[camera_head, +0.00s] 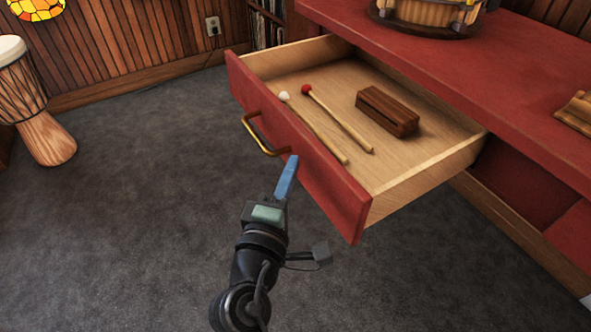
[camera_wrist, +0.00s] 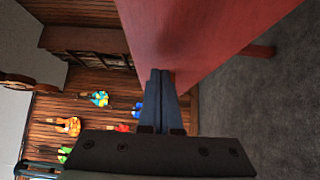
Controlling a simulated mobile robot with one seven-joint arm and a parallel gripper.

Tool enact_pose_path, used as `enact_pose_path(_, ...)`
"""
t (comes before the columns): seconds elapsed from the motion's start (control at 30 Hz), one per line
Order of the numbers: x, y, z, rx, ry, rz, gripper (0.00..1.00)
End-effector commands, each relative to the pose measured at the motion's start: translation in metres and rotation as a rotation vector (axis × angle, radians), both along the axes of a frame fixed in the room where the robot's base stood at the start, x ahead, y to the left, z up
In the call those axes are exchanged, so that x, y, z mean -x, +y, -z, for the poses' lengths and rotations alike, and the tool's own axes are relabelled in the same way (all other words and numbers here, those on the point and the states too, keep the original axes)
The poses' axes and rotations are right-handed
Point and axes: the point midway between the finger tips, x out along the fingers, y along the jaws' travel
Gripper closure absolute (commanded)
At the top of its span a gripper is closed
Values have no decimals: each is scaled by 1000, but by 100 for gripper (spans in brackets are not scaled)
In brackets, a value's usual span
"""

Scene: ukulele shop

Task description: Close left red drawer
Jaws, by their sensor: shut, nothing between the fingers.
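The red drawer (camera_head: 325,181) is pulled well out from the red counter (camera_head: 470,62). Its brass handle (camera_head: 262,137) is on the front face. Inside lie a white-tipped mallet (camera_head: 315,128), a red-tipped mallet (camera_head: 340,118) and a brown wooden block (camera_head: 387,111). My gripper (camera_head: 292,160) is shut and empty, with its blue fingertips at the drawer's front face, just right of the handle. In the wrist view the shut fingers (camera_wrist: 161,78) overlap a red panel (camera_wrist: 190,35). I cannot tell whether they touch it.
A drum (camera_head: 42,120) stands on the grey carpet at the far left. Carpet in front of the drawer (camera_head: 130,200) is clear. A wooden tub-shaped object (camera_head: 430,12) stands on the counter. Colourful ukuleles (camera_wrist: 70,126) hang on a wooden wall in the wrist view.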

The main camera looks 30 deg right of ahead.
Motion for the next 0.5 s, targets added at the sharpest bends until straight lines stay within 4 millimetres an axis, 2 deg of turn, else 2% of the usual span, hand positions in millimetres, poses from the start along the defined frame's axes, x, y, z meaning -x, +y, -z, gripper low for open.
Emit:
enact_pose_path(0.13,0,-9,0,1,-1,0,100)
enact_pose_path(0.5,0,-10,0,1,0,0,100)
